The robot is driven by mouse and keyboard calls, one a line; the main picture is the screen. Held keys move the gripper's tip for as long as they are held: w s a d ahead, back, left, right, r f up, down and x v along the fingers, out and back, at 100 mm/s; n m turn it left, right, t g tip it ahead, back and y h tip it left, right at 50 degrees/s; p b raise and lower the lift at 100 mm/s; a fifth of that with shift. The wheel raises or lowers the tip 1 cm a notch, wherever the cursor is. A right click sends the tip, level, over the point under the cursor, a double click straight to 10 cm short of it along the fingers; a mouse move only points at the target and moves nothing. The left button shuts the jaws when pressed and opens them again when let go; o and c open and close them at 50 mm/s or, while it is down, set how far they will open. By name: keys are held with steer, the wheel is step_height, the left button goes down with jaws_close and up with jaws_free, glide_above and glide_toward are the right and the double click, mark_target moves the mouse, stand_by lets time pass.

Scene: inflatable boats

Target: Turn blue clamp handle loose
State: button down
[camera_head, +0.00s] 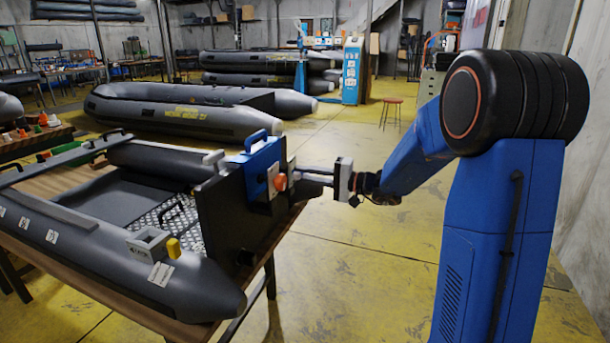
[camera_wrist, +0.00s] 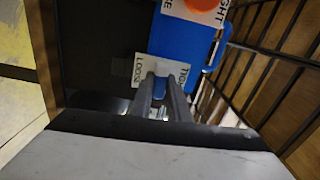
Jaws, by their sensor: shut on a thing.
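A blue clamp (camera_head: 262,160) sits on the dark transom (camera_head: 232,215) of a grey inflatable boat (camera_head: 130,255). An orange round knob (camera_head: 280,182) shows on the clamp's side, and it appears partly at the top of the wrist view (camera_wrist: 203,5). My gripper (camera_head: 298,175) reaches the clamp from the right. In the wrist view its fingers (camera_wrist: 160,88) are shut on a small blue clamp handle (camera_wrist: 160,83), mostly hidden between them. Behind it is a white label (camera_wrist: 146,67) with LOOSE on the left and TIGHT on the right.
The boat lies on a wooden table (camera_head: 60,185). More grey boats (camera_head: 185,112) lie on the yellow floor behind. A red stool (camera_head: 391,108) stands further back. The floor (camera_head: 360,270) between the table and my arm is clear.

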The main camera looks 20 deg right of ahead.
steer(key=n, duration=0.7)
steer(key=shift+f, duration=0.1)
steer(key=n, duration=0.7)
steer(key=c, duration=1.3)
jaws_free()
steer(key=shift+v, duration=4.05)
